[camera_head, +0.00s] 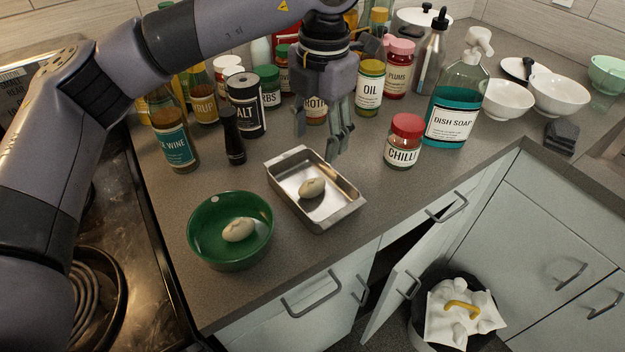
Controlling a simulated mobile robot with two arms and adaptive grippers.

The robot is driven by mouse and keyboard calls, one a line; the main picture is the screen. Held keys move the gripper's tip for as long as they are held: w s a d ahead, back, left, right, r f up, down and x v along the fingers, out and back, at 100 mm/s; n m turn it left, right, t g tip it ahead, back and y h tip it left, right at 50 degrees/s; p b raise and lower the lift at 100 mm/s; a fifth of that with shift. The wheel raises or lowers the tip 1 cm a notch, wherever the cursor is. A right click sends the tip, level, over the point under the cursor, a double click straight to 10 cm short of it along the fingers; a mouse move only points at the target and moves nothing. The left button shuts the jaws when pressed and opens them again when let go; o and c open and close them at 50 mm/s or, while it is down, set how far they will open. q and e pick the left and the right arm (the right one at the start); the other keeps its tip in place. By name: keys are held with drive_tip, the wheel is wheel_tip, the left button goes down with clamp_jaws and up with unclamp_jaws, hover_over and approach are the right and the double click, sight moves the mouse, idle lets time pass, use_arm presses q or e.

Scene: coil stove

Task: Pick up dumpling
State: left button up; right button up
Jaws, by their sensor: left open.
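One pale dumpling (312,188) lies in a shallow metal tray (340,217) on the counter. Another pale dumpling (238,230) lies in a green bowl (205,250) to the left of the tray. My left gripper (322,143) is open and points down above the back of the tray, with nothing between its fingers. It is apart from both dumplings. My right gripper does not show.
A chilli jar (405,145) and a dish soap bottle (450,118) stand right of the tray. A salt jar (245,108), a dark grinder (232,138) and several bottles crowd behind it. White bowls (560,92) are farther right. A cabinet door (400,290) hangs open below.

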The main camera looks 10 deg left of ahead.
use_arm(q)
approach(313, 181)
drive_tip(key=shift+s+d+f, duration=0.1)
drive_tip(key=shift+s+f, duration=0.4)
wheel_tip(313, 181, down, 4)
drive_tip(key=shift+w+p, duration=0.2)
drive_tip(key=shift+p, duration=0.35)
drive_tip(key=f, duration=0.1)
drive_tip(key=f+p, duration=0.1)
drive_tip(key=f, duration=0.2)
drive_tip(key=shift+w+a, duration=0.3)
drive_tip(key=shift+a, duration=0.1)
drive_tip(key=shift+f+p, duration=0.3)
drive_tip(key=shift+f, duration=0.25)
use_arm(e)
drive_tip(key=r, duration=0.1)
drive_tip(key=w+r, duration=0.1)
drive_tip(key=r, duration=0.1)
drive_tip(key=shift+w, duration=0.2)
use_arm(q)
drive_tip(key=shift+c, duration=0.4)
drive_tip(key=shift+c, duration=1.4)
drive_tip(key=c, duration=0.7)
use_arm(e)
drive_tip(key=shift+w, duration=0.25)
